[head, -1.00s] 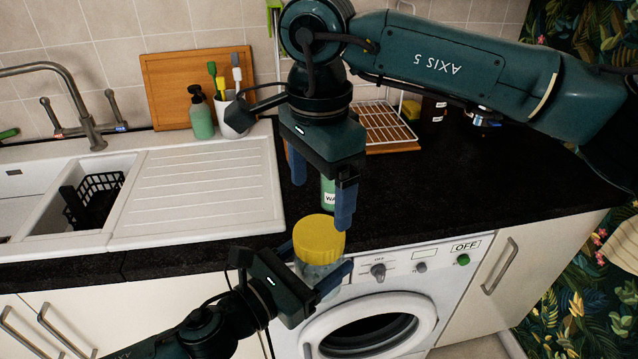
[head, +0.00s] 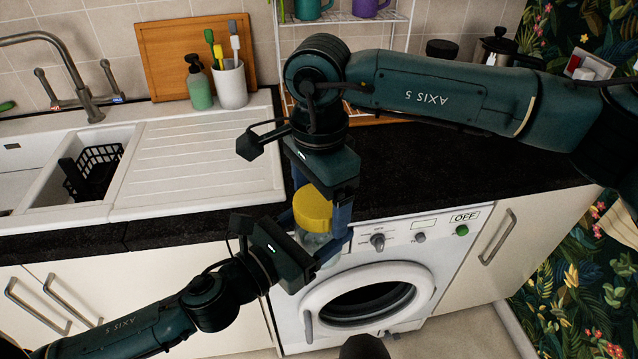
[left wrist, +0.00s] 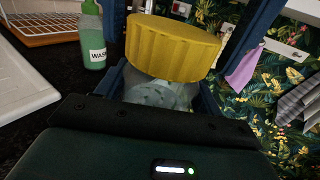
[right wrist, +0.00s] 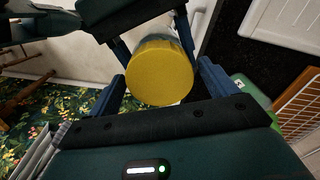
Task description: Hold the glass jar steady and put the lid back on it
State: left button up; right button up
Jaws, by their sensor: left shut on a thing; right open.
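The glass jar (head: 318,244) is clear with pale contents, held upright in front of the counter edge. My left gripper (head: 322,238) is shut on its sides; the left wrist view shows the jar (left wrist: 158,93) between the fingers. The yellow lid (head: 312,208) sits on top of the jar, and its ribbed side shows in the left wrist view (left wrist: 172,48). I cannot tell how tightly it is seated. My right gripper (head: 320,206) points down from above, open, with its fingers either side of the lid. In the right wrist view, the lid (right wrist: 160,72) lies between the open fingers.
The sink drainer (head: 205,165) is at left, with a soap bottle (head: 198,85) and white brush cup (head: 230,85) behind. A green bottle (left wrist: 92,38) stands near the jar.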

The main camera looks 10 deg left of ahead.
jog(key=shift+c, duration=0.5)
jog(key=c, duration=0.9)
jog(key=o, duration=1.1)
jog(key=shift+r, duration=0.1)
notch_tip(320, 180, up, 12)
jog(key=shift+f, duration=0.1)
